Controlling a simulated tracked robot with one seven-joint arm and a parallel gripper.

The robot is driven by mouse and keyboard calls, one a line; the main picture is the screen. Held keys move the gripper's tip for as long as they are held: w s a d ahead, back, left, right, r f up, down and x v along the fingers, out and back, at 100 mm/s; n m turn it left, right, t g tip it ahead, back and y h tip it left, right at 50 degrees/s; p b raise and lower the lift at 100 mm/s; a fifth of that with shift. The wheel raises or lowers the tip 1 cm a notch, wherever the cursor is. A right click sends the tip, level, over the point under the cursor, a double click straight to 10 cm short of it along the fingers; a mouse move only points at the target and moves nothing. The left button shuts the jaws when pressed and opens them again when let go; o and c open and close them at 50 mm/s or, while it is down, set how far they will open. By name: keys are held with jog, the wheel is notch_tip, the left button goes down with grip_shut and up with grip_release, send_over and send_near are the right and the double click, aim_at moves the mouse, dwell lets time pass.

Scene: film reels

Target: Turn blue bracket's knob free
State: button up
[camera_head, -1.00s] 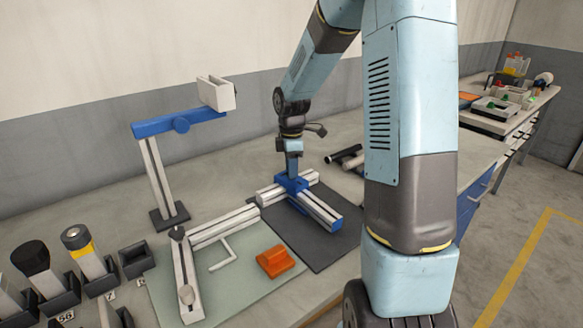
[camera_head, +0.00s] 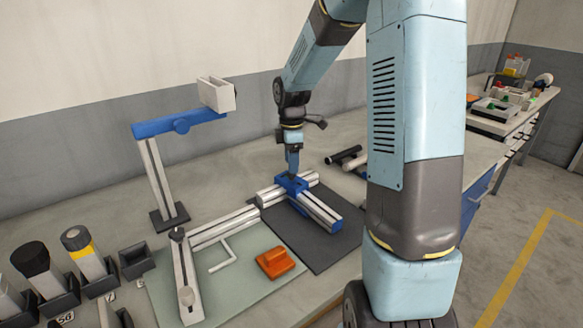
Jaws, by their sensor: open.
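A blue bracket (camera_head: 292,184) sits where white-grey rails (camera_head: 318,208) cross on a dark mat. A small dark shape on its top may be its knob, but it is too small to tell. My gripper (camera_head: 292,173) points down, directly above this bracket. Its jaws are open, with the tips close over the dark shape; I cannot tell whether they touch it.
An orange block (camera_head: 275,262) and a white bent rod (camera_head: 222,256) lie on a pale green mat (camera_head: 245,283). Holders with black and yellow cylinders (camera_head: 83,248) stand at the left. Dark and white cylinders (camera_head: 345,155) lie behind my gripper.

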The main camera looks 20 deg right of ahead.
notch_tip(320, 180, up, 11)
dwell(0.3)
jog(key=shift+f, duration=0.1)
jog(key=s+a+r+m+t, duration=0.1)
jog(key=s+r+m+t, duration=0.1)
jog(key=s+m, duration=0.6)
jog(key=s+r+m+t, duration=0.3)
jog(key=s+r+m, duration=0.2)
jog(key=s, duration=1.5)
jog(key=m, duration=0.3)
jog(key=shift+s+a+r+t, duration=0.2)
jog(key=shift+s+a+t, duration=0.1)
jog(key=shift+a, duration=0.1)
